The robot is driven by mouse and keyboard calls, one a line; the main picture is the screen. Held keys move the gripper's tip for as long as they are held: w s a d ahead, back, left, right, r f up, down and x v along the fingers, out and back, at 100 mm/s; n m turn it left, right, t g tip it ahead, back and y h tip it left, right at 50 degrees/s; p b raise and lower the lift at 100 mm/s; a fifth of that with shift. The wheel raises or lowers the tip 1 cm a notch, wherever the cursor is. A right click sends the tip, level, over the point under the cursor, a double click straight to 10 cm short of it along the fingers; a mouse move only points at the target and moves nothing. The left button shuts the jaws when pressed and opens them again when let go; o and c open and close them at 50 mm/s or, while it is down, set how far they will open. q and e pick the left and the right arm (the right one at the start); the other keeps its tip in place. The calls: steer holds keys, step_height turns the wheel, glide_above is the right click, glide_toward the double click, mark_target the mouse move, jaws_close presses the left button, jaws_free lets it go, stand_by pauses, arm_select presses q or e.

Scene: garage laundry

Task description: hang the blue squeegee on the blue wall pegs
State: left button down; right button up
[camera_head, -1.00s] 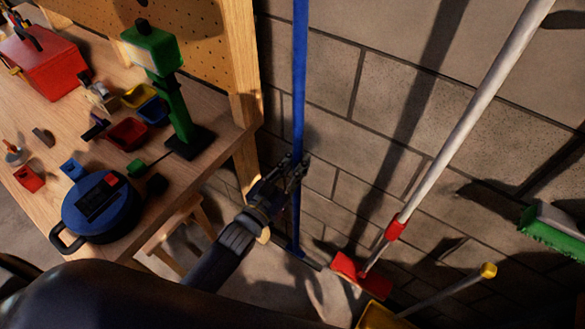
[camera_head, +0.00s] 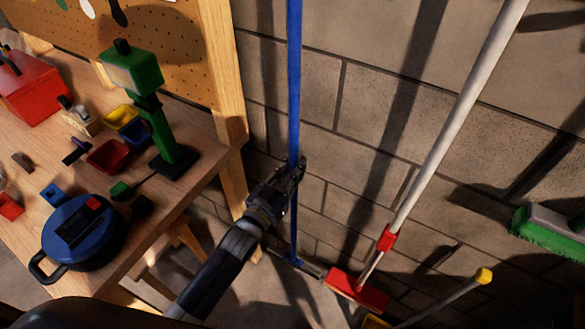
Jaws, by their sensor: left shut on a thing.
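The blue squeegee (camera_head: 294,90) is a long blue pole, nearly upright in front of the block wall. Its top runs out of the frame. Its low end meets a dark bar (camera_head: 294,263) near the floor. My left gripper (camera_head: 291,178) is shut around the lower part of the pole. I cannot tell whether the bar touches the floor. The blue wall pegs are not in view. My right gripper is not in view.
A workbench (camera_head: 205,165) with a pegboard (camera_head: 165,40) stands at left, holding a green tool (camera_head: 165,125), a blue round case (camera_head: 85,232) and a red toolbox (camera_head: 32,88). A white-handled red broom (camera_head: 357,288) leans right. A green brush (camera_head: 548,232) is at far right.

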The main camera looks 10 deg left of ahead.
arm_select(q)
steer(key=shift+f+b, duration=0.65)
steer(key=shift+f, duration=0.15)
stand_by(0.4)
steer(key=c, duration=1.4)
jaws_free()
steer(key=shift+c, duration=0.2)
steer(key=r+v, duration=0.1)
steer(key=v, duration=1.1)
steer(key=s+a+f+g+y, duration=0.1)
steer(key=s+a+f+g, duration=0.15)
steer(key=f, duration=0.85)
steer(key=s+a+f+n+g+y, duration=0.1)
steer(key=s+a+f+g+y, duration=0.2)
steer(key=f, duration=0.8)
steer(key=s+a+f+g, duration=0.15)
steer(key=s+f, duration=0.25)
steer(key=f, duration=0.7)
steer(key=s+a+f+g, duration=0.1)
steer(key=s+f+g, duration=0.2)
steer(key=s, duration=0.6)
steer(key=s+a+f+g+y, duration=0.1)
steer(key=s+f+g, duration=0.2)
steer(key=s+f, duration=0.5)
steer(key=s+a+f+g+y, duration=0.1)
steer(key=s+f+g, duration=0.2)
steer(key=s, duration=0.8)
step_height(320, 180, down, 3)
steer(key=shift+r+n, duration=0.2)
steer(key=shift+n, duration=0.1)
